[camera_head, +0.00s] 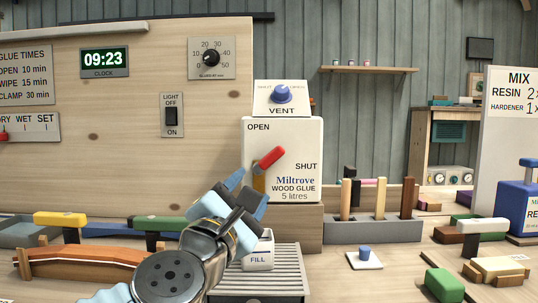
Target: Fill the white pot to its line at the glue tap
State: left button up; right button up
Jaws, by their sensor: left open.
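The white pot (258,262), marked FILL, stands on a grey slatted stand (287,258) below the white glue box (305,155) labelled Miltrove Wood Glue. My arm hides its left side, and I cannot see its line or the glue level. The tap's red lever (269,158) on the box front slants up to the right, between the words OPEN and SHUT. My left gripper (248,193) is open, in front of the box's lower left, just below the lever and above the pot. I cannot tell whether it touches anything. My right gripper is out of view.
A vent knob (282,94) tops the glue box. Left are clamps and a curved wooden piece (80,264). Right are a grey rack of upright tools (375,229), a blue-topped item on a white tile (364,260), a green block (444,285) and a blue resin container (518,205).

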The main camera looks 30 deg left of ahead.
aim_at(273, 157)
pick_arm(q)
jog(key=p+x, duration=0.1)
jog(key=x, duration=1.2)
jog(key=shift+w+a, duration=0.1)
jog(key=shift+w, duration=0.25)
jog(key=shift+c, duration=0.5)
jog(key=shift+f, duration=0.1)
grip_shut()
